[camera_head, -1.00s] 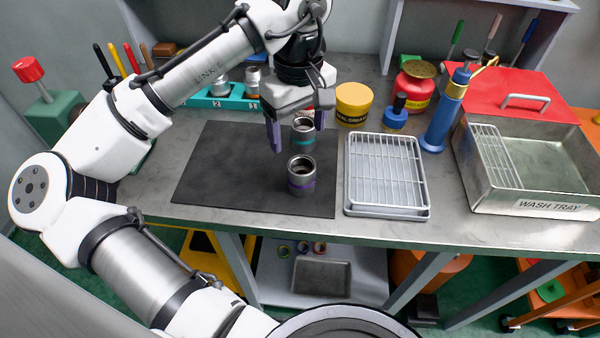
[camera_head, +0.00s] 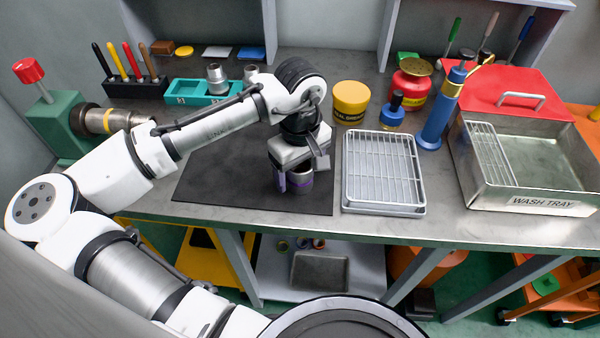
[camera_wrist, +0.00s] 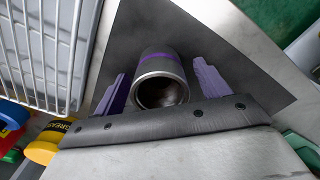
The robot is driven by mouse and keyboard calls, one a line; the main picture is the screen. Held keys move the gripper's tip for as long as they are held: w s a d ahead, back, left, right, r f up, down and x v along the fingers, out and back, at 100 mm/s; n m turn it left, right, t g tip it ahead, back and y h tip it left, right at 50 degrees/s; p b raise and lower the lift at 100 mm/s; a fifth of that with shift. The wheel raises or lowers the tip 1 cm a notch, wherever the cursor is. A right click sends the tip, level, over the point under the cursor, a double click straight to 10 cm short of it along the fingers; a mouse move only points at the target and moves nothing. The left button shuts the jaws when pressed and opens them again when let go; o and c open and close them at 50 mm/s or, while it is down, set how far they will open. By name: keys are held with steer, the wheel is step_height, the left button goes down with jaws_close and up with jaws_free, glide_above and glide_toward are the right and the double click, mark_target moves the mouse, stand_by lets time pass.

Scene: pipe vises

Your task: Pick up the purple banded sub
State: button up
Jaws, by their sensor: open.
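The purple banded sub (camera_head: 300,178) is a grey metal cylinder with a purple band, upright on the black mat (camera_head: 225,185). It also shows in the wrist view (camera_wrist: 160,77), between the two purple fingers, with its open end facing the camera. My gripper (camera_head: 291,183) is open and lowered over the sub, one finger on each side. In the wrist view my gripper (camera_wrist: 163,90) shows a gap between each finger and the sub. The teal banded sub is hidden behind my arm in the head view.
A wire rack on a tray (camera_head: 383,170) stands just right of the mat. The mat's left part is clear.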

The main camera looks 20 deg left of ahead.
steer(key=c, duration=1.2)
steer(key=shift+c, duration=0.2)
steer(key=shift+r, duration=0.15)
step_height(320, 180, up, 20)
steer(key=b, duration=0.1)
